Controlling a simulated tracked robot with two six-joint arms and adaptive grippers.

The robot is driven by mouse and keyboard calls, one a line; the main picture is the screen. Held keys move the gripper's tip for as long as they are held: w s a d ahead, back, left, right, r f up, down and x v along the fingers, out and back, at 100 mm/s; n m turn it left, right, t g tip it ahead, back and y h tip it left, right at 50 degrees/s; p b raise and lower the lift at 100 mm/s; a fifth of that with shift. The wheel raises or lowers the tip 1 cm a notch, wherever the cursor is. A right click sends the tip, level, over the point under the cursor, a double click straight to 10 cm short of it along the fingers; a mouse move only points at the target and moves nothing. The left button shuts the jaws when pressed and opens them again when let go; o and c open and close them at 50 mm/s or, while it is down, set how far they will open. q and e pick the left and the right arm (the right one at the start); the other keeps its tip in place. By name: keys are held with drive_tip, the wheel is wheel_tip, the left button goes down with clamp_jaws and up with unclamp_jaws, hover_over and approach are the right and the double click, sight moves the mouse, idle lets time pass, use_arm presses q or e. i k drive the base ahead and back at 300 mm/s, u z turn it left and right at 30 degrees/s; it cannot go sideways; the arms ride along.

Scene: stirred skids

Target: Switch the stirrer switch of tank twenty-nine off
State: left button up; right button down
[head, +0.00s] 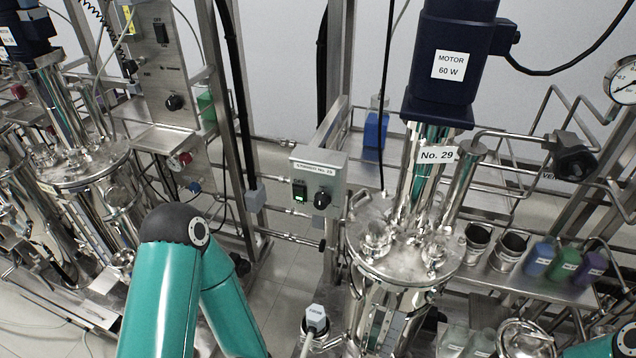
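A grey control box (318,172), labelled for stirrer 29, is mounted left of the tank marked No. 29 (405,258). A black knob (322,200) sits right of the switch. The dark blue 60 W motor (455,60) stands above the tank lid. My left arm's teal elbow shows at the lower left, below and left of the box, apart from it in the picture. Its gripper is out of view. My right gripper is also out of view; a bit of teal shows at the bottom right corner.
A second steel tank (75,165) with its own switch panel (165,65) stands at the left. A vertical post and black cable run left of the box. A shelf at the right holds steel cups (508,250) and coloured bottles (565,263). Pipes surround the tank.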

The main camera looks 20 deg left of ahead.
sight(299, 192)
drive_tip(key=k, duration=1.35)
drive_tip(key=z, duration=0.05)
drive_tip(key=i, duration=0.9)
drive_tip(key=z, duration=0.4)
